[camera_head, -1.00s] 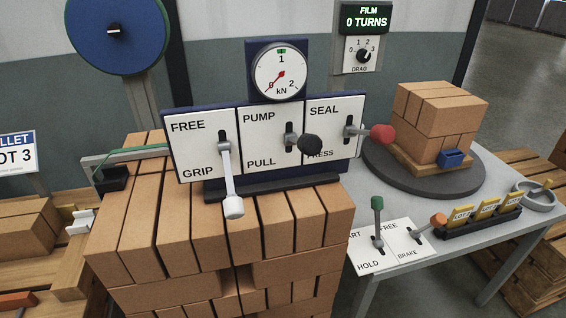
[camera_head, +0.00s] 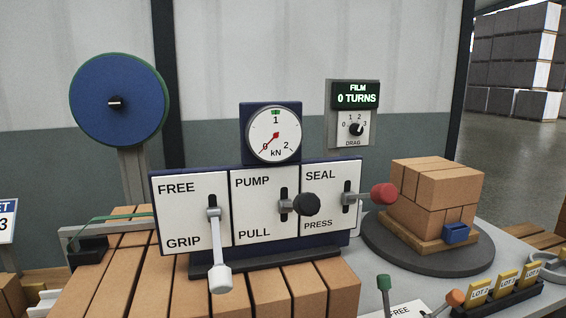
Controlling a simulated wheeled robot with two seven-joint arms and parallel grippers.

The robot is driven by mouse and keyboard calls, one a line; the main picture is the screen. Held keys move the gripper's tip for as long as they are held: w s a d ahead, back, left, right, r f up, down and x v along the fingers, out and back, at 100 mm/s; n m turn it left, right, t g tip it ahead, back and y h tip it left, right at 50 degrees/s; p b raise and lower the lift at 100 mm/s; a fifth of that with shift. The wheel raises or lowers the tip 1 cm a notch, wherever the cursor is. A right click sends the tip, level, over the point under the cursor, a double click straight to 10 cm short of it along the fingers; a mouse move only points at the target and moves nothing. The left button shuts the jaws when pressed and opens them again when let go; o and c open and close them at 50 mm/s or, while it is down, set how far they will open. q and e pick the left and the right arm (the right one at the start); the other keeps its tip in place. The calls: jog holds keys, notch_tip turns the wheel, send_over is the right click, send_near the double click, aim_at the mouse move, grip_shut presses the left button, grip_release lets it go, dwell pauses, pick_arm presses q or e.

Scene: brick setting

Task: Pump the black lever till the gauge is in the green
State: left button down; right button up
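The black lever (camera_head: 306,204) has a round black knob and sticks out of the slot in the PUMP/PULL panel (camera_head: 262,232), about mid-slot. The gauge (camera_head: 274,135) stands above the panels, marked 1 and 2 kN, with a small green band at the top. Its red needle points to the lower left, near the zero end, outside the green. Neither of my grippers shows in the head view.
A white-handled lever (camera_head: 220,272) hangs down at FREE/GRIP on the left. A red-knobbed lever (camera_head: 383,194) sticks out at SEAL/PRESS on the right. Bricks (camera_head: 436,190) sit on a round turntable (camera_head: 400,254). A green-knobbed lever (camera_head: 383,283) stands at the front right.

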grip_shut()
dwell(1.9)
